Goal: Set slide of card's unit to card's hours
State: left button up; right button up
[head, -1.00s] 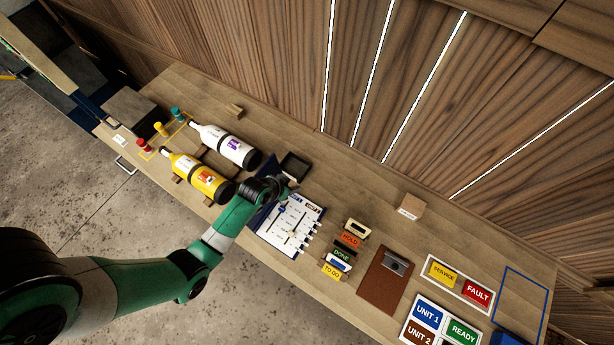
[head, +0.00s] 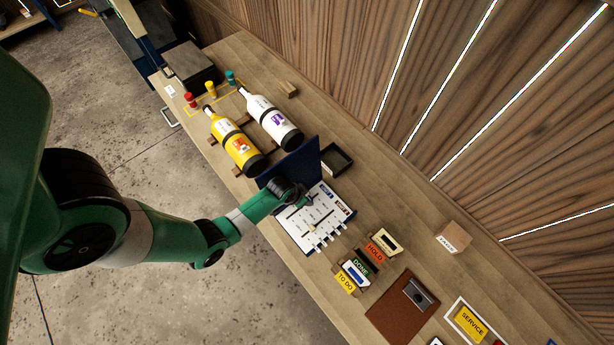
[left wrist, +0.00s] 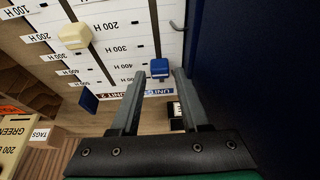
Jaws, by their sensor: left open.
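A white board (head: 322,212) with slide tracks and hour marks lies on the bench. In the left wrist view the board (left wrist: 120,45) shows marks from 100 H to 400 H and a label reading UNIT 2 (left wrist: 112,96). A blue slide knob (left wrist: 159,68) sits near the labelled end; a cream knob (left wrist: 74,36) sits farther along another track. My left gripper (left wrist: 159,74) is open, its fingertips on either side of the blue knob; it reaches over the board in the head view (head: 305,204). A pale card-like piece (left wrist: 12,148) reads GREEN and 200, cut off by the edge.
A dark blue upright panel (head: 291,165) stands beside the board, close to my left gripper. Yellow (head: 235,145) and white (head: 270,120) bottles lie beyond it. Signs including HOLD (head: 376,252), a brown clipboard (head: 390,315) and a TAGS block (head: 453,239) stand to the right.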

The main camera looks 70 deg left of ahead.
pick_arm(q)
jog(key=shift+b+x, duration=0.3)
jog(key=shift+x, duration=0.75)
grip_shut()
dwell(0.6)
